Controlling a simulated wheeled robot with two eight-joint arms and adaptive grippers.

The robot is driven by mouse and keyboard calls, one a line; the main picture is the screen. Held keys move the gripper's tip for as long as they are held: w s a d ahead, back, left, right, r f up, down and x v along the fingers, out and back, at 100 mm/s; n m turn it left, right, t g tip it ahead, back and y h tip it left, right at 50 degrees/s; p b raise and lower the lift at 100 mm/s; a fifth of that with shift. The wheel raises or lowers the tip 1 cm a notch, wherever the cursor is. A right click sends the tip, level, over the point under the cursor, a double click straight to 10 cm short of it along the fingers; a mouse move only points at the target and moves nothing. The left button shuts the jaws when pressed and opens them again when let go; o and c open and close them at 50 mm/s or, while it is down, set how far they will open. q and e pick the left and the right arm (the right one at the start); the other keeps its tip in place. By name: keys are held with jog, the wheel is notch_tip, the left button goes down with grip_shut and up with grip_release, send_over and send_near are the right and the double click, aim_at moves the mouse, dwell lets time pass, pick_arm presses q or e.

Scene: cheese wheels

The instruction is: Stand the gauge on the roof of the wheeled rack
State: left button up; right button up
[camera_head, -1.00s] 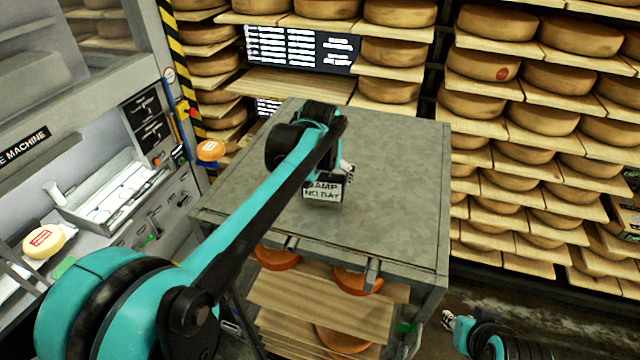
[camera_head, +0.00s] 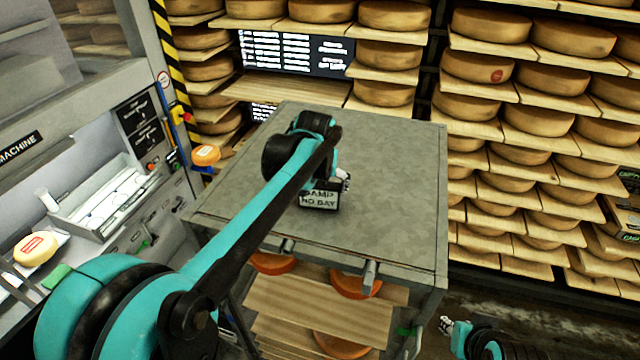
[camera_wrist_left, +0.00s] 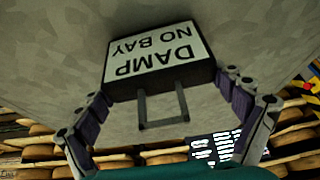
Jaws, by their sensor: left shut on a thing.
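The gauge (camera_head: 318,199) is a small dark box with a white label reading "DAMP NO BAY". It is at the middle of the grey flat roof (camera_head: 395,190) of the wheeled rack. My left gripper (camera_head: 330,182) is shut on the gauge, mostly hidden behind its own arm in the head view. In the left wrist view the gauge (camera_wrist_left: 160,62) sits between the two fingers, with a grey loop handle towards the camera. I cannot tell whether its base touches the roof. My right gripper (camera_head: 446,326) is low at the right, beside the rack; its jaw opening is unclear.
The roof around the gauge is bare. Shelves of cheese wheels (camera_head: 480,67) stand behind and to the right. A machine with a sloped panel (camera_head: 110,190) stands at the left. Orange cheeses (camera_head: 355,284) lie on wooden boards under the roof.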

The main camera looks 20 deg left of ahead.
pick_arm(q)
jog(key=shift+f, duration=0.25)
jog(key=o, duration=0.9)
jog(key=v, duration=1.2)
